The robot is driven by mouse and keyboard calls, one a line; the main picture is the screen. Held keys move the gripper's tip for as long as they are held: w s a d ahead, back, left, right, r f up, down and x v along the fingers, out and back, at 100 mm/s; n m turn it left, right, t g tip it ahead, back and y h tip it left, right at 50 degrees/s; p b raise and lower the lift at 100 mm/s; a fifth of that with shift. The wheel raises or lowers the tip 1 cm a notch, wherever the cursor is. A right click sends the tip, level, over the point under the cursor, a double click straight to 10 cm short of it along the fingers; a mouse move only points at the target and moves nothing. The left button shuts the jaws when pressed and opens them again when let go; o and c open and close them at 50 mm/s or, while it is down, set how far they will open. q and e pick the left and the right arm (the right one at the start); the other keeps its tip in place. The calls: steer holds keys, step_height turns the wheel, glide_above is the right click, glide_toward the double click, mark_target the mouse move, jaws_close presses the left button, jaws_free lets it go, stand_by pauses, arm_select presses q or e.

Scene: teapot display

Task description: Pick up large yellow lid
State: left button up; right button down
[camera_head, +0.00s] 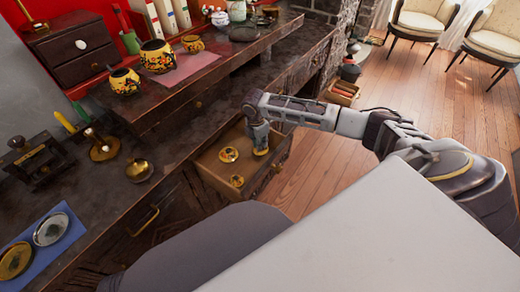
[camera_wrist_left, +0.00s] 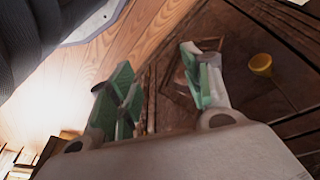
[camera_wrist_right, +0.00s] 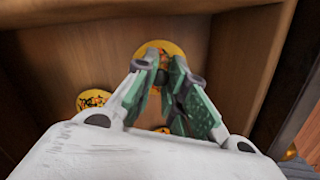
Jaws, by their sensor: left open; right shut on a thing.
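My right gripper (camera_head: 260,142) reaches down into the open drawer (camera_head: 208,176) and is shut on a yellow lid (camera_head: 261,152) with a dark floral pattern. In the right wrist view this lid (camera_wrist_right: 152,46) shows at the fingertips (camera_wrist_right: 162,78), which hide its middle; whether it is clear of the drawer floor I cannot tell. A second yellow lid (camera_head: 229,154) lies to its left; it also shows in the right wrist view (camera_wrist_right: 92,99). A small yellow lid (camera_head: 237,181) lies nearer. My left gripper (camera_wrist_left: 158,88) is open and empty.
Three yellow patterned pots (camera_head: 157,57) stand on the raised shelf. Brass pieces (camera_head: 139,171) and a blue mat (camera_head: 45,246) with two round dishes lie on the dark counter (camera_head: 100,205). The drawer walls stand close around the right gripper. Chairs (camera_head: 418,20) are far off.

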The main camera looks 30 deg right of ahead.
steer(key=shift+f, duration=0.35)
step_height(320, 180, down, 3)
steer(key=shift+r+b, duration=0.2)
steer(key=shift+b, duration=0.4)
steer(key=shift+f, duration=0.2)
arm_select(q)
steer(key=shift+s+d+r, duration=0.2)
steer(key=shift+s+r, duration=0.05)
steer(key=shift+r, duration=0.45)
steer(key=shift+f, duration=0.1)
arm_select(e)
steer(key=c, duration=1.8)
jaws_free()
steer(key=shift+f, duration=0.1)
steer(key=shift+c, duration=0.2)
arm_select(q)
steer(key=shift+w, duration=0.15)
arm_select(e)
steer(key=o, duration=0.4)
